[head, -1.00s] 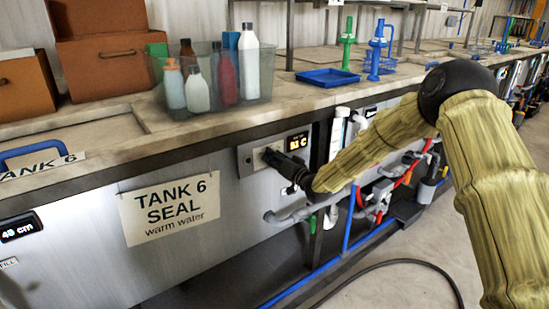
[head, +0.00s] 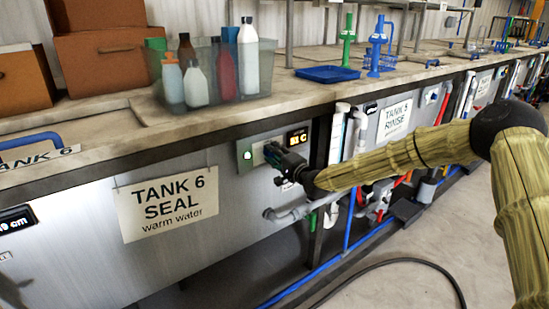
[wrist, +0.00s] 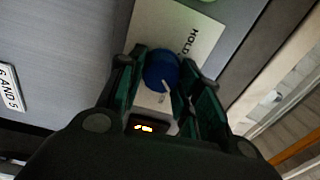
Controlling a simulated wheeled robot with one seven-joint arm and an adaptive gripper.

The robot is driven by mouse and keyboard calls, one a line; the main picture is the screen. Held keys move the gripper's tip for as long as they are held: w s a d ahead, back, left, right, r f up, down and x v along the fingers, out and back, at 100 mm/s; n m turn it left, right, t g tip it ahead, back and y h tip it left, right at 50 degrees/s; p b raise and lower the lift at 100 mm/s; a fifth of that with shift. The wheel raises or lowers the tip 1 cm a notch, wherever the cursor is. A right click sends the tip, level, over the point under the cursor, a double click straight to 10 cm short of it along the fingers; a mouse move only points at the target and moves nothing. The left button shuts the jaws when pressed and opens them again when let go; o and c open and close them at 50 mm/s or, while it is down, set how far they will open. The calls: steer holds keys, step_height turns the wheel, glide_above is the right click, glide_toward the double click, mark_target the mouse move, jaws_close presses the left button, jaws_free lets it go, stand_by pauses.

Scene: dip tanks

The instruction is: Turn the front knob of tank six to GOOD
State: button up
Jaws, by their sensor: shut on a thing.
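The front knob (wrist: 161,68) of tank six is blue with a white pointer line and shows in the wrist view between my fingers. My gripper (wrist: 160,80) is shut on it. The pointer slants toward the lower right of that view. A pale label plate around the knob reads HOLD (wrist: 180,42); I see no GOOD marking. In the head view my gripper (head: 270,152) is at the panel on the front of tank six (head: 80,255), right of the TANK 6 SEAL sign (head: 166,204), and hides the knob there.
A lit display (head: 297,138) and a green light (head: 248,154) flank the knob. Pipes (head: 338,150) stand right of the panel. A bin (head: 205,100) with several bottles sits on the ledge above.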

steer(key=shift+w+d+m+b, duration=0.1)
steer(key=shift+d+m+b, duration=0.1)
steer(key=shift+m+b, duration=1.35)
steer(key=shift+m+p, duration=0.4)
steer(key=shift+m, duration=0.15)
steer(key=o, duration=1)
steer(key=shift+a, duration=0.15)
steer(key=v, duration=1.2)
steer(key=shift+a, duration=0.1)
